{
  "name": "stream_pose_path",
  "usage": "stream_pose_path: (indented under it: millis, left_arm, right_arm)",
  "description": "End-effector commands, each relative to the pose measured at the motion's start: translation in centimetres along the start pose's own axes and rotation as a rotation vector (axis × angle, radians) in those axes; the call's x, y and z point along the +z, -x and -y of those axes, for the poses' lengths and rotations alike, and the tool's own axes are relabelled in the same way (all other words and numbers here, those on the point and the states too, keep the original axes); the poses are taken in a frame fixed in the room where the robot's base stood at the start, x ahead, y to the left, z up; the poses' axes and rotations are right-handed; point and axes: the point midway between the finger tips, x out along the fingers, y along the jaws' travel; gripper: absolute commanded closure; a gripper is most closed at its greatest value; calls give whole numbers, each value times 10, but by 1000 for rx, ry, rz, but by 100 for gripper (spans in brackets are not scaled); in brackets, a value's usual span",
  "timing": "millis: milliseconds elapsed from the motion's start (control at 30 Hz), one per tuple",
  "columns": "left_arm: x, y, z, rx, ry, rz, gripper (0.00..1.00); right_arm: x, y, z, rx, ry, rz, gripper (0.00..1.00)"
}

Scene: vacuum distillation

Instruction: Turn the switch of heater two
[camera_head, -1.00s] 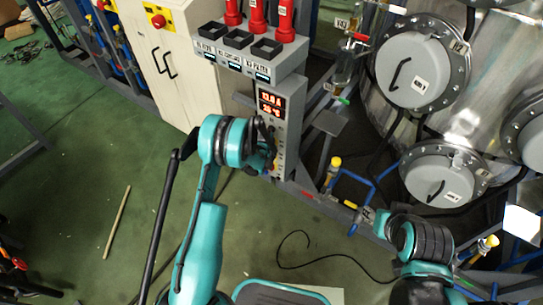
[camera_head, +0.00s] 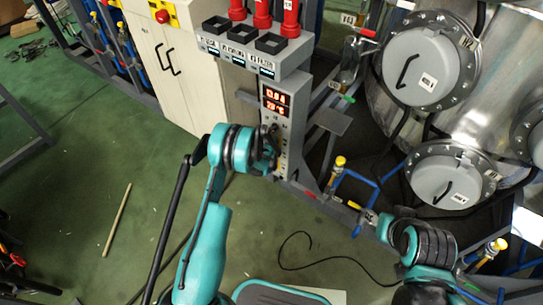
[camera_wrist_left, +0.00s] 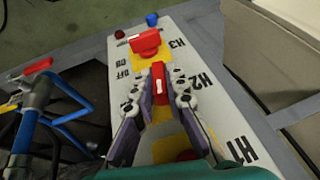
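The heater panel (camera_wrist_left: 208,105) fills the middle of the left wrist view, with labels H1, H2 and H3. The red switch of heater two (camera_wrist_left: 158,79), beside the H2 label, stands between the fingertips of my left gripper (camera_wrist_left: 160,92). The fingers are apart, one on each side of the switch; I cannot tell whether they touch it. In the head view my left gripper (camera_head: 270,146) is at the front of the grey control box (camera_head: 293,120), and its wrist hides most of the switches.
The red H3 switch (camera_wrist_left: 145,41) is just beyond, and the red H1 switch (camera_wrist_left: 186,156) is partly hidden nearer the wrist. A red-handled valve (camera_wrist_left: 36,68) on blue pipe is at the left. A metal vessel (camera_head: 470,95) stands right of the box.

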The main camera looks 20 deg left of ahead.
Motion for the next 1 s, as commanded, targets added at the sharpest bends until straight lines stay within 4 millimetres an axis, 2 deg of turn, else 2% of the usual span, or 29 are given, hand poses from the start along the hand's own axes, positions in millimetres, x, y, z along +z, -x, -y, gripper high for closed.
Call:
stream_pose_path:
  millis: [133, 400, 700, 733, 800, 1000]
  left_arm:
    - [-2, 0, 2, 27, 14, -5, 100]
    - [-3, 0, 4, 186, 80, -8, 100]
    - [-4, 0, 3, 195, 82, -10, 100]
    - [-4, 0, 3, 195, 82, -10, 79]
    - [-4, 0, 3, 195, 82, -10, 66]
    - [-4, 0, 2, 196, 81, -10, 66]
  right_arm:
    - [0, 0, 0, 0, 0, 0, 60]
    - [0, 0, 0, 0, 0, 0, 60]
    - [0, 0, 0, 0, 0, 0, 60]
    - [0, 0, 0, 0, 0, 0, 60]
    - [0, 0, 0, 0, 0, 0, 60]
    - [0, 0, 0, 0, 0, 0, 60]
